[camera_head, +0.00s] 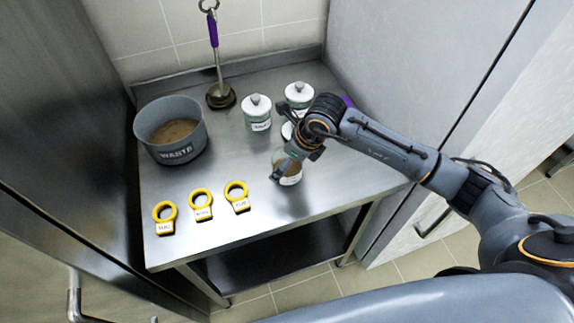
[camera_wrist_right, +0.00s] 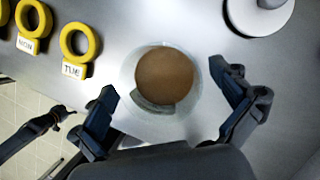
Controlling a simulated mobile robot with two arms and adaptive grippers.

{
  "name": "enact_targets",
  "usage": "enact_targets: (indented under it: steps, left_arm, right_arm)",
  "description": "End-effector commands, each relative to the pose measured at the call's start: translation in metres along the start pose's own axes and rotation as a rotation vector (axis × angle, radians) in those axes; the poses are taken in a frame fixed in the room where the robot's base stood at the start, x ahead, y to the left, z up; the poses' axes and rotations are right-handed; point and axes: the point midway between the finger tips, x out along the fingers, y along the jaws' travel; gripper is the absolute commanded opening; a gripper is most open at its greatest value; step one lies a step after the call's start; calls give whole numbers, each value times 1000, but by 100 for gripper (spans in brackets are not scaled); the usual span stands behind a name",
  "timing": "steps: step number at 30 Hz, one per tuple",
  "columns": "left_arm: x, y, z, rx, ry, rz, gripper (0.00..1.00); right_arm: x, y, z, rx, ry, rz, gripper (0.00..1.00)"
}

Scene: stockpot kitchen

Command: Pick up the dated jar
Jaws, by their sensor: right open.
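A clear jar with brown contents and a white label (camera_head: 291,180) stands on the steel counter, partly hidden by my right arm. I cannot read its label, so I cannot tell whether it is the dated one. In the right wrist view the jar (camera_wrist_right: 165,82) is seen from above, without a lid. My right gripper (camera_head: 287,163) is above it, with its open fingers (camera_wrist_right: 166,88) on either side and visible gaps to the jar. Two jars with white knobbed lids, one at the left (camera_head: 257,114) and one at the right (camera_head: 299,97), stand farther back. My left gripper is not in view.
A grey pot marked WASTE (camera_head: 172,150) stands at the left of the counter (camera_head: 225,165). Several yellow tagged rings (camera_head: 202,204) lie along the front. A purple-handled ladle (camera_head: 217,70) is at the back.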

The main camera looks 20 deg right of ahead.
Motion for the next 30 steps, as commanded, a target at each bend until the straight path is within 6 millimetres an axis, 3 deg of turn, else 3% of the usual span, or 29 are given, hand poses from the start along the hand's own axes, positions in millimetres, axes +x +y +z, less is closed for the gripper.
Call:
enact_targets:
  steps: [6, 7, 18, 30]
  left_arm:
    - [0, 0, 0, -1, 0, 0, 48]
    - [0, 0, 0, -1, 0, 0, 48]
    - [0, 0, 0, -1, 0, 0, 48]
    - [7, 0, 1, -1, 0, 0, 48]
  right_arm:
    - [2, 0, 0, 0, 0, 0, 100]
    - [2, 0, 0, 0, 0, 0, 96]
    - [0, 0, 1, 0, -3, -1, 23]
    - [-6, -1, 4, 0, -4, -2, 23]
